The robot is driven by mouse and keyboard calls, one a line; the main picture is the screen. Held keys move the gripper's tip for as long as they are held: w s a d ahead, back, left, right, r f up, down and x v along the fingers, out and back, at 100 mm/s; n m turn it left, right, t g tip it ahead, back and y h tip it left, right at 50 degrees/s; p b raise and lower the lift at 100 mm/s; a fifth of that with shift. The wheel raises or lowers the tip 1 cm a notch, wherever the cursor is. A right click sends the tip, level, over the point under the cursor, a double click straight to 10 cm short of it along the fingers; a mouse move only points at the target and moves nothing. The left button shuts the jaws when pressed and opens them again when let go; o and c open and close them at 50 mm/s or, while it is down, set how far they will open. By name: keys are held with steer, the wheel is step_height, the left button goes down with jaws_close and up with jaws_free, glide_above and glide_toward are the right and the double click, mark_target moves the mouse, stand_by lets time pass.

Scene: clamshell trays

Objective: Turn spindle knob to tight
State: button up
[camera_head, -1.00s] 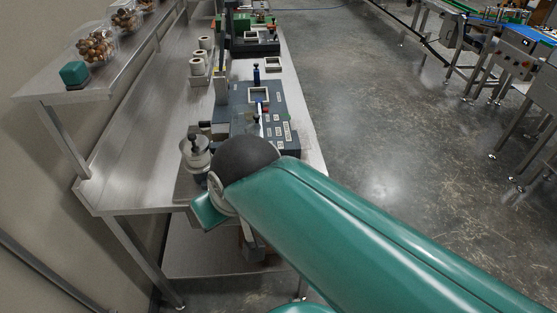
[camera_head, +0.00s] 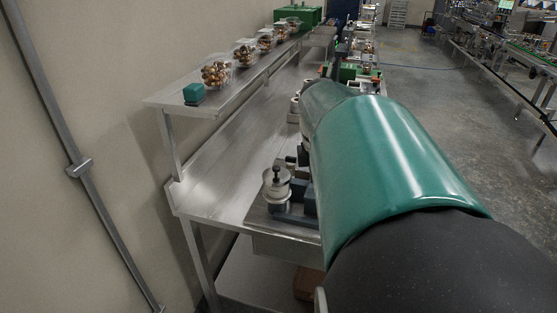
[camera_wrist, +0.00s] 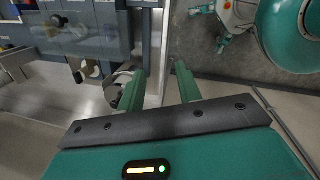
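The spindle (camera_head: 276,190) stands upright at the near end of the bench in the head view, a pale roll with a small dark knob (camera_head: 276,170) on top. Whether the knob is tight or loose cannot be told. My gripper (camera_wrist: 160,68) shows in the wrist view with its two green fingers apart and nothing between them. A pale round part (camera_wrist: 123,78) lies just left of the left finger, partly hidden by it; I cannot tell if it belongs to the spindle. In the head view my arm hides my gripper and much of the machine.
The steel bench (camera_head: 215,185) is bare on its left side. A raised shelf (camera_head: 225,95) carries a teal block (camera_head: 194,92) and clear trays (camera_head: 217,74) of round brown items. Open floor (camera_head: 465,130) lies to the right. The wall is at the left.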

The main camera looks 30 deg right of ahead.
steer(key=s+d+f+n+g+y, duration=0.1)
steer(key=s+d+n, duration=0.15)
steer(key=d, duration=0.45)
steer(key=s+d+n, duration=0.1)
steer(key=d+n, duration=0.2)
steer(key=d, duration=0.4)
steer(key=shift+y, duration=0.3)
steer(key=f, duration=0.9)
steer(key=s+f, duration=0.1)
steer(key=f, duration=0.3)
steer(key=shift+d+f, duration=0.1)
steer(key=shift+f, duration=0.3)
steer(key=shift+c, duration=0.4)
jaws_close()
